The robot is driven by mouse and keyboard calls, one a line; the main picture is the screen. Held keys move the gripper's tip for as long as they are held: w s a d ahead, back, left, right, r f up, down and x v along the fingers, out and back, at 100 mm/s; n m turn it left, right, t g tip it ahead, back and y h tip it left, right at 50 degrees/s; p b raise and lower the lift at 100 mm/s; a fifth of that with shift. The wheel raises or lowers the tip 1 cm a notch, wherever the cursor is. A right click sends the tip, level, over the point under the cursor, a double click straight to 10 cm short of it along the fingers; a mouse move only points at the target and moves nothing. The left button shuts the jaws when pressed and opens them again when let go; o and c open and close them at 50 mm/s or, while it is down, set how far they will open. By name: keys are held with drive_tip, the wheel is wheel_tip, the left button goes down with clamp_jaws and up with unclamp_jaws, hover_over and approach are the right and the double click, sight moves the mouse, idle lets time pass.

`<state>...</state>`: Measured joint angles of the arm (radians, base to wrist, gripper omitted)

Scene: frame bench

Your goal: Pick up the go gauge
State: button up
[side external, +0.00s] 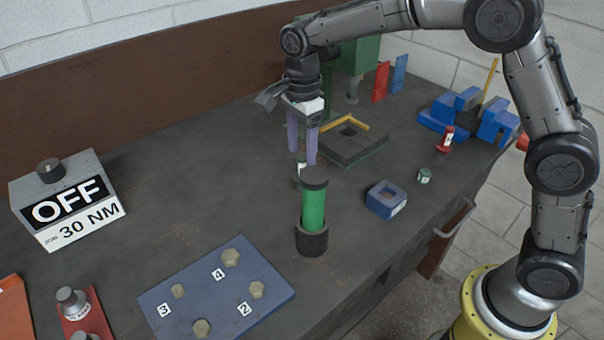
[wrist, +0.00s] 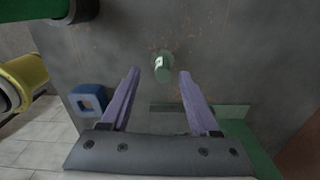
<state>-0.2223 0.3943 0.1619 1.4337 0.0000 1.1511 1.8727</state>
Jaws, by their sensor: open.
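A small green-and-white piece, which looks like the go gauge (wrist: 163,68), stands on the bench in the wrist view, just beyond and between the fingertips. In the side view the gauge (side external: 300,166) shows only partly, behind a large green cylinder and near the fingers. My gripper (side external: 302,158) points down with its two purple fingers apart. In the wrist view my gripper (wrist: 158,75) is open with nothing between its fingers. I cannot tell whether a finger touches the gauge.
A large green cylinder (side external: 314,208) in a dark holder stands close in front of my gripper. A blue square block (side external: 386,199), a small green piece (side external: 424,176) and a red piece (side external: 445,140) are to the right. A green-edged fixture (side external: 350,150) lies behind.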

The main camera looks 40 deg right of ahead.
sight(302, 156)
drive_tip(key=shift+w+d+f, duration=0.1)
drive_tip(key=shift+f, duration=1.2)
drive_tip(key=shift+w+d+f, duration=0.1)
drive_tip(key=shift+f, duration=1.2)
clamp_jaws()
